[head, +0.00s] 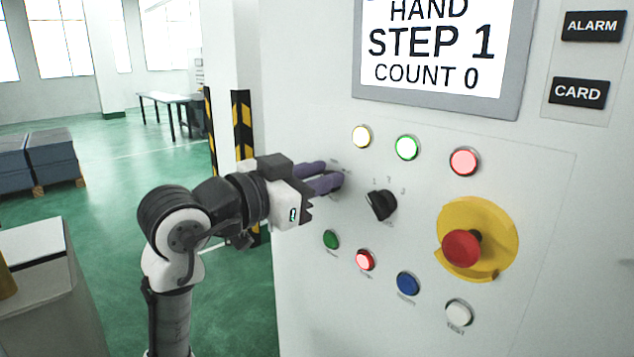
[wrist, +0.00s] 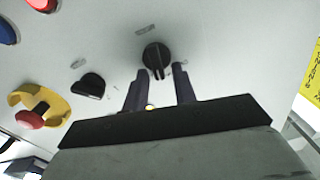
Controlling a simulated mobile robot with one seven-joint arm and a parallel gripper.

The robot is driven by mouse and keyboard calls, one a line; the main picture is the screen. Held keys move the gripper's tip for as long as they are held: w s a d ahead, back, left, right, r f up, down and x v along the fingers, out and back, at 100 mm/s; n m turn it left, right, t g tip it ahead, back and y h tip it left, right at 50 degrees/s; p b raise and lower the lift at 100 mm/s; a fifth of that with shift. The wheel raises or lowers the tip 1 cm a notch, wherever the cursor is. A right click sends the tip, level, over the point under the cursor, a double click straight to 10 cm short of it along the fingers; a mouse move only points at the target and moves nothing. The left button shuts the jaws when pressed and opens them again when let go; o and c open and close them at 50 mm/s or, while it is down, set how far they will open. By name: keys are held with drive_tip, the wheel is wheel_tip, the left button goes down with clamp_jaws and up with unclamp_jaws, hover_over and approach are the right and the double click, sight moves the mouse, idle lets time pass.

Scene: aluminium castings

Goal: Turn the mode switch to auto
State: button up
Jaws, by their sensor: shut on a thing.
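The mode switch (wrist: 157,55), a round black knob with a pale pointer mark, is on the pale panel in the wrist view. My gripper (wrist: 160,69) has one dark finger on each side of it and is shut on it. In the head view my gripper (head: 336,179) reaches the panel from the left, and its fingers hide this knob. The labels around the knob are too blurred to read. The screen (head: 432,45) reads HAND, STEP 1, COUNT 0.
A second black knob (head: 380,205), marked with numbers, sits just right of my fingers. A red emergency button (head: 461,248) on a yellow plate (head: 490,216) stands out further right. Lit lamps are above and several push buttons below. Open green floor lies left of the panel.

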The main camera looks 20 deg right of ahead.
drive_tip(key=shift+s+d+f+m+b, duration=0.15)
drive_tip(key=shift+m+b, duration=0.6)
drive_tip(key=shift+m, duration=0.4)
drive_tip(key=shift+s+a+m+b, duration=0.15)
drive_tip(key=shift+m+b, duration=0.55)
drive_tip(key=shift+m, duration=0.5)
drive_tip(key=shift+s+d+f+m+b, duration=0.15)
drive_tip(key=shift+m+b, duration=0.6)
drive_tip(key=shift+m, duration=0.4)
drive_tip(key=o, duration=0.6)
drive_tip(key=b+v, duration=0.2)
drive_tip(key=v, duration=1.2)
drive_tip(key=shift+r, duration=0.1)
